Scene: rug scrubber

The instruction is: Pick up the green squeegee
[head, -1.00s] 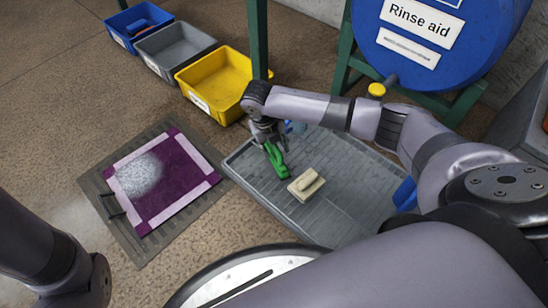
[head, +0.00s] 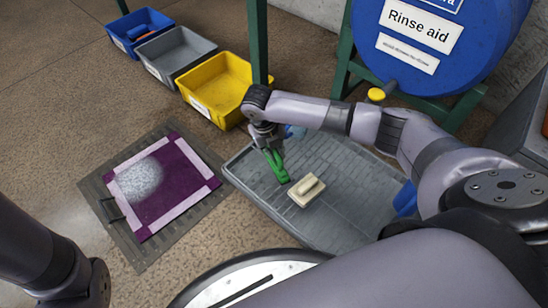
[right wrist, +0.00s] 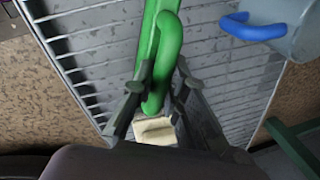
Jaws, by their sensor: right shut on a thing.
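The green squeegee (head: 277,167) is at the left part of the grey slatted tray (head: 345,215) in the head view. My right gripper (head: 267,146) is above it and shut on its handle. In the right wrist view the green handle loop (right wrist: 165,60) passes between the two fingers of the right gripper (right wrist: 158,90). I cannot tell whether the squeegee still touches the tray. My left arm shows at the left edge of the head view, but its gripper is not in view.
A cream block with a handle (head: 306,189) lies on the tray close to the squeegee. A purple rug (head: 180,200) with white foam lies on a mat to the left. Blue (head: 118,45), grey (head: 160,68) and yellow (head: 198,103) bins stand behind. A blue drum (head: 480,60) stands at the back right.

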